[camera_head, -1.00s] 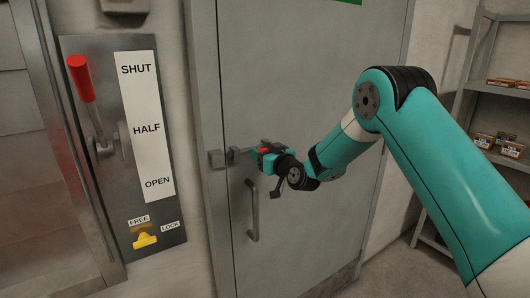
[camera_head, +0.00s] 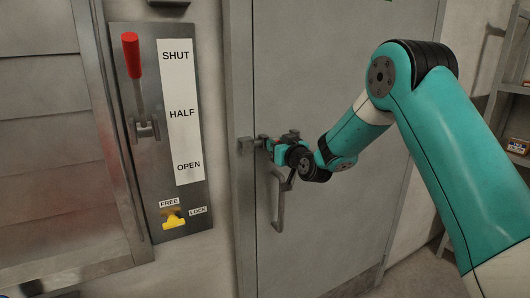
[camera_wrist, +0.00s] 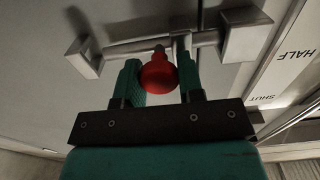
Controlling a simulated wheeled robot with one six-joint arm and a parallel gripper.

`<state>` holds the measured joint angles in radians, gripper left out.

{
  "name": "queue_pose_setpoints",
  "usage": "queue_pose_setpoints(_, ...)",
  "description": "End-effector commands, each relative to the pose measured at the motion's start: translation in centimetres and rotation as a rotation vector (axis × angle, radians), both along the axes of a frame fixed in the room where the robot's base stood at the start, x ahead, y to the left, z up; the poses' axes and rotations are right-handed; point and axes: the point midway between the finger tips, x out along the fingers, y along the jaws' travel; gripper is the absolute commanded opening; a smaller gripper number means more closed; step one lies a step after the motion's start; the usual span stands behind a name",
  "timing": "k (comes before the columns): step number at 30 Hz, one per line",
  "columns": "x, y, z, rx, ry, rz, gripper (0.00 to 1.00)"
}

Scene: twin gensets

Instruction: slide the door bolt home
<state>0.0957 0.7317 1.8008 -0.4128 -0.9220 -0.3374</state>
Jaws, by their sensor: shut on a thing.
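The door bolt (camera_wrist: 118,46) is a metal bar on the grey door, held in a bracket at one end and a middle guide in the wrist view. Its round red knob (camera_wrist: 157,73) sits between the green fingers of my gripper (camera_wrist: 160,68), which is shut on it. The keeper block (camera_wrist: 247,36) is at the bar's right end there; in the head view the keeper (camera_head: 246,146) is on the door frame, left of my gripper (camera_head: 279,146). The bar reaches the keeper's face; how deep it goes in is hidden. My gripper mostly hides the bolt in the head view.
A pull handle (camera_head: 278,205) hangs on the door (camera_head: 330,80) just below my gripper. Left of the frame is a panel with a red-handled lever (camera_head: 132,58) and a yellow latch (camera_head: 173,218). A shelf (camera_head: 515,115) stands at the far right.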

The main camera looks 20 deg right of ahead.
Motion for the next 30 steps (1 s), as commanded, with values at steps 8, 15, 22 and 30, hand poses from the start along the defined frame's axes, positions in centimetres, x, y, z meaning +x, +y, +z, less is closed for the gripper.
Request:
queue_pose_setpoints(8, -0.1, 0.4, 0.0, 0.005, 0.003, 0.008, 0.37)
queue_pose_setpoints(15, -0.1, 0.2, 0.0, 0.003, 0.002, 0.005, 0.6)
queue_pose_setpoints(22, -0.6, 0.0, -0.2, 0.003, 0.003, 0.003, 0.6)
queue_pose_setpoints(30, -5.8, -0.7, -0.6, 0.004, 0.002, 0.002, 0.6)
